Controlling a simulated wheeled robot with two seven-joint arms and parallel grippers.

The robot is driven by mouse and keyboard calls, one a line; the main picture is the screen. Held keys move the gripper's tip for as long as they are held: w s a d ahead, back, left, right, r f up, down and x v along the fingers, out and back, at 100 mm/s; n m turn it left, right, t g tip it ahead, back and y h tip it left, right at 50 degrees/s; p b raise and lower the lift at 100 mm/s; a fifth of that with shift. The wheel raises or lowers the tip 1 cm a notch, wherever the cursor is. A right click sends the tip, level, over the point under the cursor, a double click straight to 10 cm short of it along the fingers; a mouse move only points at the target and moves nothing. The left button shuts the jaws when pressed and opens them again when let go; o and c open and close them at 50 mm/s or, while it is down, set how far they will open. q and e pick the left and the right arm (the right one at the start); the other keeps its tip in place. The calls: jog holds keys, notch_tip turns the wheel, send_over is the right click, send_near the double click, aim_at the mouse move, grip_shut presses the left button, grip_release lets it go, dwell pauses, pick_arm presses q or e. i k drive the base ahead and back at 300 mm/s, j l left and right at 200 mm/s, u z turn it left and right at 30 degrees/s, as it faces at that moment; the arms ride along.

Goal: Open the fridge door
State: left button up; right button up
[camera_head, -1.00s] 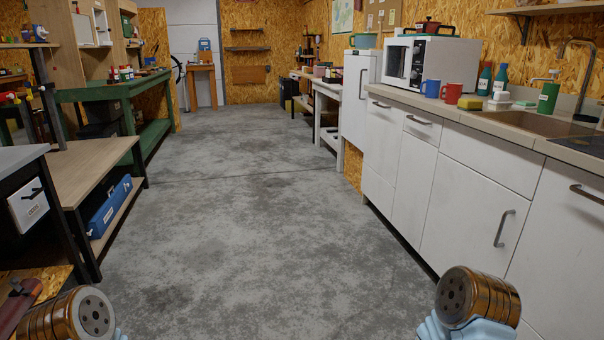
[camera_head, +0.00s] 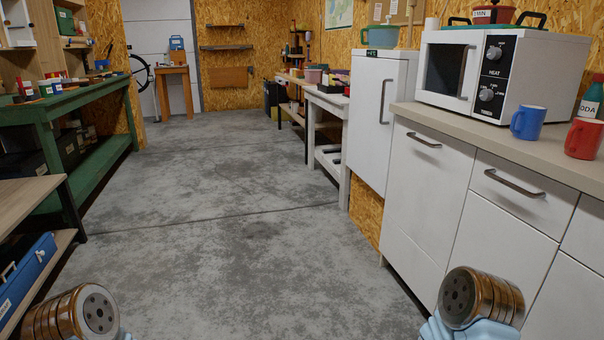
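The fridge (camera_head: 365,135) is a small white unit in the camera_head view, right of centre, standing beyond the end of the counter on a particle-board base. Its door is closed, with a grey vertical handle (camera_head: 383,102) on the door front. A small dark display with green marks sits at its top edge. Only round metal and light blue parts of my two arms show at the bottom left and bottom right. Neither gripper's fingers are in view, and both arms are well short of the fridge.
White cabinets (camera_head: 425,190) with a counter run along the right, bearing a microwave (camera_head: 500,72), a blue mug (camera_head: 528,122) and a red mug (camera_head: 584,138). A green workbench (camera_head: 45,110) stands left. The concrete floor between is clear.

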aim_at(376, 82)
jog(key=i+j+z, duration=0.1)
jog(key=i+z, duration=0.35)
jog(key=i+j+z, duration=0.4)
jog(key=i, duration=0.2)
jog(key=i+j+z, duration=0.45)
jog(key=i, duration=0.05)
